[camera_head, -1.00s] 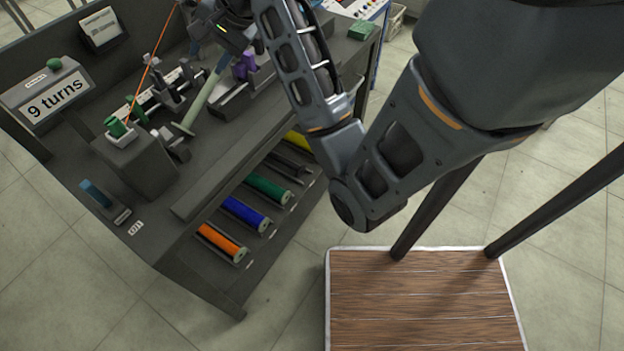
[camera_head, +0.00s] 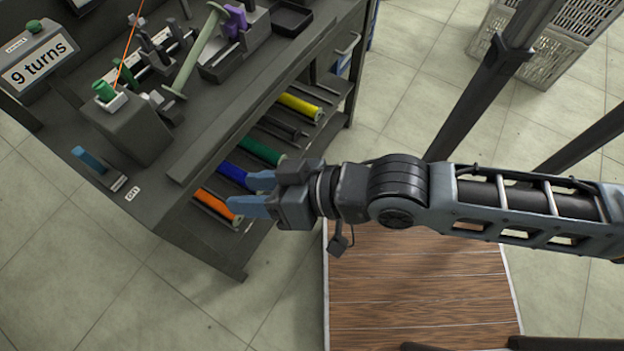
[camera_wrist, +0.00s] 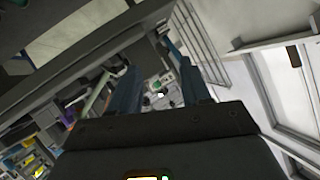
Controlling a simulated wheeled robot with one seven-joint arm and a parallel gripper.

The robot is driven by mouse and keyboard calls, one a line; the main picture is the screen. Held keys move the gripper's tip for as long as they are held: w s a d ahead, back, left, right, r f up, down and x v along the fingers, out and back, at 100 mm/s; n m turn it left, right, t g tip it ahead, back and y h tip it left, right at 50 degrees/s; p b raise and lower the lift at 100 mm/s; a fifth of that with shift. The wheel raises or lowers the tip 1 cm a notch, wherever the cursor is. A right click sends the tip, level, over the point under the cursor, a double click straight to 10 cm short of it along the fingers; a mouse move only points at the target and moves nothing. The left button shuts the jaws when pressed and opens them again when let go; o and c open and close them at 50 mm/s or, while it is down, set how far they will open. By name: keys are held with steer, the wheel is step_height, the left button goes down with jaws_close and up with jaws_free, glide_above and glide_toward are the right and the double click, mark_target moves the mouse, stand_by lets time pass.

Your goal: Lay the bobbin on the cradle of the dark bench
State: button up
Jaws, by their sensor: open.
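The pale green bobbin (camera_head: 196,54), with a disc at each end, is on the dark bench (camera_head: 212,128) in the head view. It slants among dark holders, and I cannot tell exactly what supports it. A dark trough-like holder (camera_head: 222,66) lies just right of it; I cannot tell for certain whether this is the cradle. My gripper (camera_head: 240,193) has blue fingers, open and apparently empty, in front of the bench near the lower shelf, well away from the bobbin.
The lower shelf holds several coloured spools, including orange (camera_head: 213,203), green (camera_head: 262,151) and yellow (camera_head: 299,106). A "9 turns" sign (camera_head: 39,63) stands on the bench at left. A wooden-topped surface (camera_head: 420,290) is below my arm. Grey crates (camera_head: 545,40) stand at back right.

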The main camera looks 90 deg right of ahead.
steer(key=s+a+r+n+t+y, duration=0.1)
steer(key=s+a+r+n+y, duration=0.1)
steer(key=s+r+n, duration=0.3)
steer(key=shift+s+r+n+t+y, duration=0.35)
steer(key=shift+s+n, duration=0.55)
steer(key=shift+s, duration=0.85)
